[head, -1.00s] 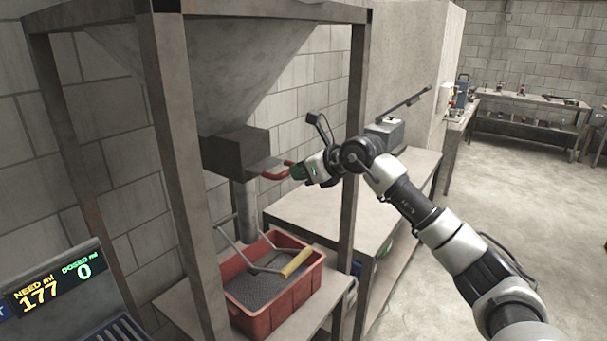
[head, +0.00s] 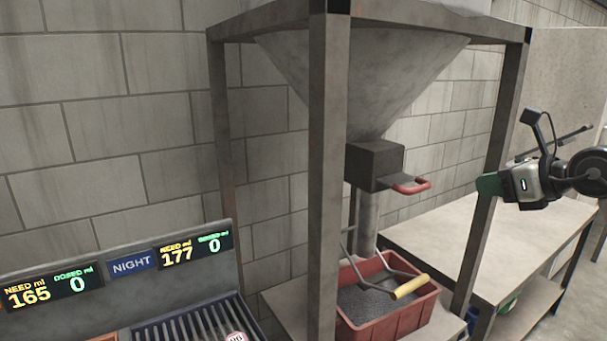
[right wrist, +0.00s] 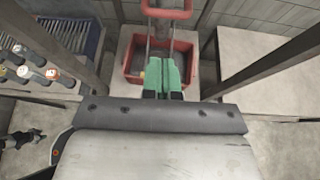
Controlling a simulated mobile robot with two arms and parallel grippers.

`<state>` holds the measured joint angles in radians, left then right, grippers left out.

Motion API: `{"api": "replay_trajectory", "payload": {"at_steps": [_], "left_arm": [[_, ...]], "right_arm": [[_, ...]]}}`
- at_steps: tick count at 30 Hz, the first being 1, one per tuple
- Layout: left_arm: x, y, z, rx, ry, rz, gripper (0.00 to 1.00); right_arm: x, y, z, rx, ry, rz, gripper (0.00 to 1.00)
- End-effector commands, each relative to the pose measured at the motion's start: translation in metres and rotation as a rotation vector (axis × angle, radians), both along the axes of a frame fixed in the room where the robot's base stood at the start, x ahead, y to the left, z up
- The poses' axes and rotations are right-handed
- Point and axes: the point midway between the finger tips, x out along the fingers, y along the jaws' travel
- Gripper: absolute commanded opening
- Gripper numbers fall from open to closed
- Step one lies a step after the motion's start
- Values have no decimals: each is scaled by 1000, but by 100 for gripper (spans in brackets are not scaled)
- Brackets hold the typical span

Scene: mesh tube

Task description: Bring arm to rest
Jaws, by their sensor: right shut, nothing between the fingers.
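My right gripper (head: 487,185) is at the right of the head view, with its green fingers shut and empty. It is apart from the red handle (head: 410,187) on the hopper's dark outlet box (head: 374,164), to the right of it in the picture. In the right wrist view the green fingers (right wrist: 163,76) lie side by side, with the red handle (right wrist: 167,12) ahead of them at the top. My left gripper does not show in the head view.
Frame posts (head: 328,180) stand around the hopper. A bench (head: 520,228) lies at right. Displays (head: 178,254) read 165 and 177, each dosed 0. Several bottles (right wrist: 37,70) stand at left in the wrist view.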

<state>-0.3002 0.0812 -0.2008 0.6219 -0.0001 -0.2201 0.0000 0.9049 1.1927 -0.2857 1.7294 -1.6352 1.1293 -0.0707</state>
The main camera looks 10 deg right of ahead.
Motion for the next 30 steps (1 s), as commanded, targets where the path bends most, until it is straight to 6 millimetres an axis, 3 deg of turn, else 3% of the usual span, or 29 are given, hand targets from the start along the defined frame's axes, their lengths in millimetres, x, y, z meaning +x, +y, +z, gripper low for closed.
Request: {"api": "replay_trajectory", "payload": {"at_steps": [5, 6, 9, 12, 17, 20, 22, 27, 30], "left_arm": [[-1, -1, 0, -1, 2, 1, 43], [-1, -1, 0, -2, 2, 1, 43], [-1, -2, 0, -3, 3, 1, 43], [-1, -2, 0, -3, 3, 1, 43], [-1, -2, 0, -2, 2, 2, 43], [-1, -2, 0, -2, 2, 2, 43], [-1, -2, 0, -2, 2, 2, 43], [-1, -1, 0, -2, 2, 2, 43], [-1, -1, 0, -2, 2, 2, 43]], "right_arm": [[11, 80, -33, 283, -62, 177, 0], [9, 103, -41, 403, -81, 219, 0], [1, 148, -55, 748, -114, 272, 0], [-8, 169, -69, 1111, -121, 233, 0], [-22, 165, -112, 1673, -79, -27, 0], [-35, 152, -160, 1976, -21, -310, 0], [-51, 144, -203, 2149, 35, -558, 0], [-116, 143, -309, 2372, 201, -1245, 0], [-157, 153, -349, 2381, 293, -1573, 0]]}}
